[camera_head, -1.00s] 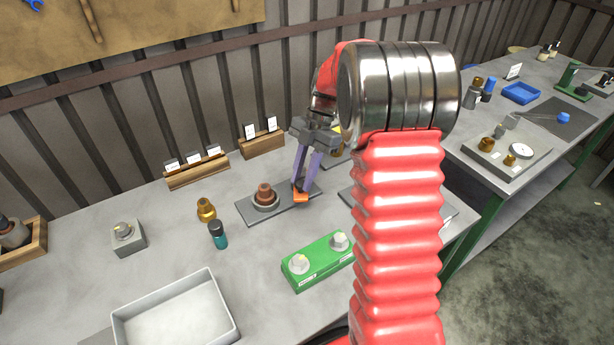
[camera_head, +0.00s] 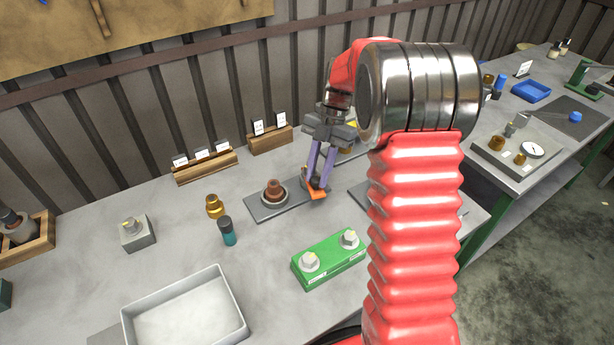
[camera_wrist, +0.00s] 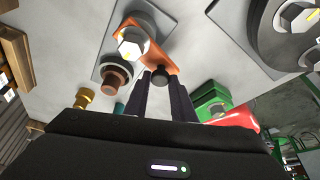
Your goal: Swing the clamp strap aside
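The orange clamp strap (camera_head: 318,195) sits at the right end of a dark grey base plate (camera_head: 262,211). In the wrist view the strap (camera_wrist: 158,55) runs from under a large hex nut (camera_wrist: 131,42) to a black knob (camera_wrist: 163,76). My gripper (camera_head: 319,183) points down at the strap. In the wrist view its two dark fingers (camera_wrist: 164,82) stand on either side of the knob and look closed on it. A brown stepped part (camera_head: 274,187) stands in a round seat on the plate; the strap lies beside it, not over it.
A green block (camera_head: 329,259) with two hex bolts lies in front of the plate. A brass fitting (camera_head: 214,206) and a teal-bodied bottle (camera_head: 228,231) stand to the left. A grey tray (camera_head: 185,316) is at the front left. Wooden card holders (camera_head: 205,167) line the back.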

